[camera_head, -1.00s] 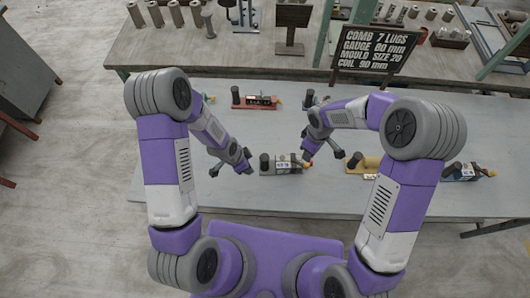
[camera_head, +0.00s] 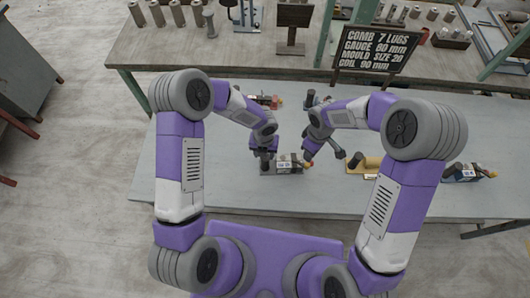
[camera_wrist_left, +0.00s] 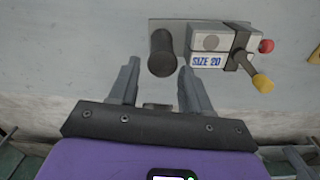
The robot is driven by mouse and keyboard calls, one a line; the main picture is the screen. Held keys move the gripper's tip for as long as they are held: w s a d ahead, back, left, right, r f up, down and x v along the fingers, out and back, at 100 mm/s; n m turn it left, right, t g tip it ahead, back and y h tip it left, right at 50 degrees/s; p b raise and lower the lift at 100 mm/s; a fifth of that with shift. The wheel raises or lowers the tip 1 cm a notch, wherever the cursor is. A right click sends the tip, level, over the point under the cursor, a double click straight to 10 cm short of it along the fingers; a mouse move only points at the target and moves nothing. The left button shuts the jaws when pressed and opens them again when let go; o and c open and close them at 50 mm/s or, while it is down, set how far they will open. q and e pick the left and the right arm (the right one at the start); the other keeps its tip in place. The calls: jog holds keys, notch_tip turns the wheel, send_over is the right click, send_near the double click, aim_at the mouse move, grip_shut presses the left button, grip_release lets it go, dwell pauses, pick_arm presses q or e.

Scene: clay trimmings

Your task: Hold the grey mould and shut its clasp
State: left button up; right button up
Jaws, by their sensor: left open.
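The grey mould (camera_head: 290,168) lies on the table in front of me. In the left wrist view its body (camera_wrist_left: 207,43) bears a "SIZE 20" label, with a dark upright post (camera_wrist_left: 162,52) at its left end. At its right end are a dark strap, a red knob (camera_wrist_left: 266,46) and a yellow-tipped lever (camera_wrist_left: 262,83) that sticks outward. My left gripper (camera_head: 263,160) is open at the post; in its wrist view the fingers (camera_wrist_left: 160,88) stand either side of the post's near end. My right gripper (camera_head: 322,156) appears open and empty, beside the mould's right end.
A yellow mould (camera_head: 367,164) lies right of the grey one, and a blue one (camera_head: 462,173) farther right. A red one (camera_head: 268,101) is partly behind my left arm. A sign (camera_head: 374,50) at the back reads "MOULD SIZE 20". The table's left part is clear.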

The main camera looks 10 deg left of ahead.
aim_at(265, 162)
pick_arm(q)
jog(key=shift+d+f+m, duration=0.1)
jog(key=shift+f+m, duration=0.1)
jog(key=shift+m, duration=0.1)
notch_tip(265, 162, down, 7)
jog(key=shift+d+f, duration=0.1)
jog(key=shift+f, duration=0.05)
jog(key=shift+c, duration=0.3)
grip_shut()
pick_arm(e)
jog(key=shift+o, duration=0.5)
notch_tip(265, 162, down, 10)
jog(key=m, duration=0.8)
jog(key=shift+r+m, duration=0.1)
jog(key=shift+m, duration=0.2)
